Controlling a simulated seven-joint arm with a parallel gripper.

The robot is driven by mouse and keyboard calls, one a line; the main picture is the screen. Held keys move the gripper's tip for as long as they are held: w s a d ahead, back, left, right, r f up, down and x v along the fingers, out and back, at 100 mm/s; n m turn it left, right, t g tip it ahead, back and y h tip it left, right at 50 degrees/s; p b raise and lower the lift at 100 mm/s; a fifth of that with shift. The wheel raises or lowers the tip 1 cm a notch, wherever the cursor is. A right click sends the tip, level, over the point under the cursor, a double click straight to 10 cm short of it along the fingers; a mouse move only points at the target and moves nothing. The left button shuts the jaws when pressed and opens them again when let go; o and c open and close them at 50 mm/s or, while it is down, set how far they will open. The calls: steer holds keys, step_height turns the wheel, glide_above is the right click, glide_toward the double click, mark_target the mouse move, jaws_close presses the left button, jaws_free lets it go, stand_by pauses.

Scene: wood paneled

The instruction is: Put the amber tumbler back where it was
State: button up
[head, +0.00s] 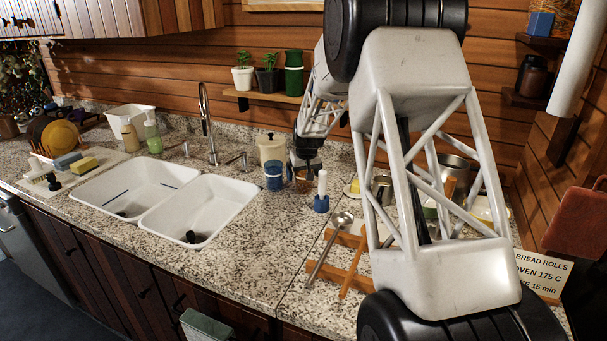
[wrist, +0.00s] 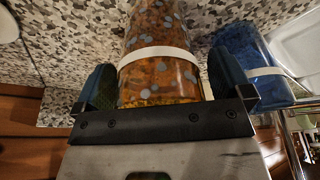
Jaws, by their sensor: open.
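The amber tumbler (wrist: 158,82), see-through with a white band, stands between the two fingers of my gripper (wrist: 172,88) in the wrist view. The fingers are open, one on each side of it, and a narrow gap shows at the sides. In the head view the amber tumbler (head: 303,183) is mostly hidden under my gripper (head: 305,164), on the speckled counter. A blue tumbler (head: 273,177) stands close to its left. The blue tumbler also shows in the wrist view (wrist: 246,62), just outside the right finger.
A white candle in a blue holder (head: 321,197) stands close on the right. A cream canister (head: 271,150) is behind the blue tumbler. The white double sink (head: 205,212) lies to the left. A ladle (head: 328,248) lies in front. The counter (head: 258,247) between is clear.

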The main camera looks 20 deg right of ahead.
steer(key=v, duration=1.2)
steer(key=shift+r, duration=0.15)
stand_by(0.7)
steer(key=s+a+r, duration=0.3)
steer(key=s+a, duration=0.1)
steer(key=s, duration=0.4)
steer(key=s+a+r, duration=0.3)
steer(key=s+a, duration=0.1)
steer(key=s, duration=0.5)
steer(key=s+a+r, duration=0.3)
steer(key=s+a, duration=0.1)
steer(key=s, duration=0.4)
steer(key=s+a+f, duration=0.2)
steer(key=s+a, duration=0.1)
steer(key=s, duration=1.1)
steer(key=s+a+f, duration=0.3)
steer(key=s, duration=1.1)
steer(key=shift+s+f+g, duration=0.15)
steer(key=shift+s+g, duration=0.1)
steer(key=shift+g, duration=0.05)
